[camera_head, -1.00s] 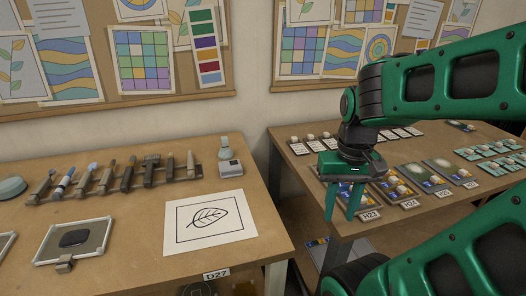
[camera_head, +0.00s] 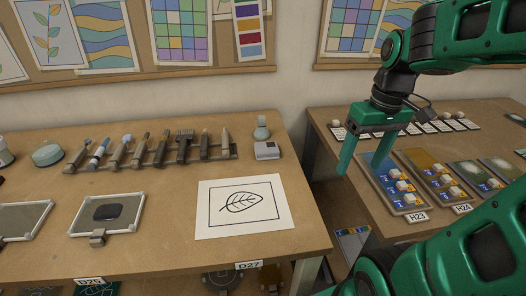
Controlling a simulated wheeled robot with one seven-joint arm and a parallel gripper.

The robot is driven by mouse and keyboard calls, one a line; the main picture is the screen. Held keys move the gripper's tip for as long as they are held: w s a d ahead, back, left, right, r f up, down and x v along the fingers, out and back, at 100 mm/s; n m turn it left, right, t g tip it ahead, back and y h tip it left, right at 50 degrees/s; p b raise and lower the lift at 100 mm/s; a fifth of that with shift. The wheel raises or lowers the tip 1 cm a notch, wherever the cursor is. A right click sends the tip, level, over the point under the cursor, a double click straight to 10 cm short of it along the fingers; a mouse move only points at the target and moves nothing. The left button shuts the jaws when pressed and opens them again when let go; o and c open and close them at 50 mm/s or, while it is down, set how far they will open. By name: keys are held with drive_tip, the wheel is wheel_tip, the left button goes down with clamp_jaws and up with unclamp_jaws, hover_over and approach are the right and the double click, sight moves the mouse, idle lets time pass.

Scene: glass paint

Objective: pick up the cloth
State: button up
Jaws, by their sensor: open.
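I cannot make out a cloth for certain. My green gripper (camera_head: 361,168) is open and empty, fingers pointing down, in front of the right table's left end. It is well to the right of the framed pane. Nothing is between its fingers.
The right table (camera_head: 335,128) holds labelled sample trays (camera_head: 393,180). A gap separates the tables.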

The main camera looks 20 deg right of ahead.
drive_tip(key=w+a+r+n+y, duration=0.1)
drive_tip(key=w+a+r+n, duration=0.1)
drive_tip(key=w+a+n, duration=0.3)
drive_tip(key=w+a+r+n, duration=0.1)
drive_tip(key=w+n, duration=0.3)
drive_tip(key=w, duration=0.4)
drive_tip(key=n+y, duration=0.1)
drive_tip(key=n, duration=0.6)
approach(267, 146)
drive_tip(key=shift+a+f+n+y, duration=0.15)
drive_tip(key=shift+f+n+y, duration=0.15)
drive_tip(key=shift+f, duration=0.65)
drive_tip(key=shift+x, duration=3.2)
drive_tip(key=shift+c, duration=0.4)
drive_tip(key=c, duration=1.1)
